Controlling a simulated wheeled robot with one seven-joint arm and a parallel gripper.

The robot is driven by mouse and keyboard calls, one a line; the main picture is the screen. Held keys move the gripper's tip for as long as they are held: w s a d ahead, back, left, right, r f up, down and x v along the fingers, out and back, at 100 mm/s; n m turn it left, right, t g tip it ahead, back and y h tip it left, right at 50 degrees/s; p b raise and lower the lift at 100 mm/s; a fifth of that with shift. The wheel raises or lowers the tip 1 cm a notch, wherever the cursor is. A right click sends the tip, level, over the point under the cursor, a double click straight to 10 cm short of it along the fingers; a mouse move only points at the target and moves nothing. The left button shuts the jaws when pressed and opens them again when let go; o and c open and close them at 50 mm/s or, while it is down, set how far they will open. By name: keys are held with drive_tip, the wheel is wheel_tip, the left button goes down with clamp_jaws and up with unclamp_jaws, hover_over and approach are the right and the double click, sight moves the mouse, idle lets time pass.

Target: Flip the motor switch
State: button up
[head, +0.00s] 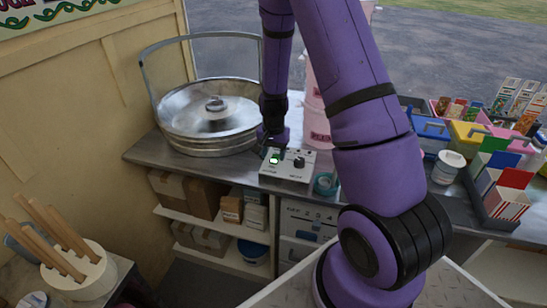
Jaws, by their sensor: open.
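A white control box (292,174) stands on the metal counter, near its front edge. It has a small switch lit green (274,158) on its left part and a dark round knob (299,163) on its right part. My gripper (268,150) is above the left end of the box, close to the lit switch. Its fingers are small and partly hidden, and I cannot tell whether they touch the switch. No object shows between them.
A round metal floss machine (213,118) stands left of the box. A teal roll (325,184) lies just right of the box. Pink tubs (318,122) stand behind my arm. Colourful boxes (505,196) and a white tub (448,166) fill the right side. Shelves below hold cardboard boxes (196,194).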

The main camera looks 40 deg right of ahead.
drive_tip(key=shift+f, duration=1.05)
drive_tip(key=shift+c, duration=0.4)
drive_tip(key=c, duration=0.8)
drive_tip(key=shift+w+d+r+g+y, duration=0.1)
drive_tip(key=shift+d+g+y, duration=0.05)
drive_tip(key=shift+g+y, duration=0.4)
drive_tip(key=shift+w+d+r+g+y, duration=0.1)
drive_tip(key=shift+g+y, duration=0.25)
drive_tip(key=shift+y, duration=0.3)
drive_tip(key=shift+c, duration=0.2)
drive_tip(key=o, duration=0.9)
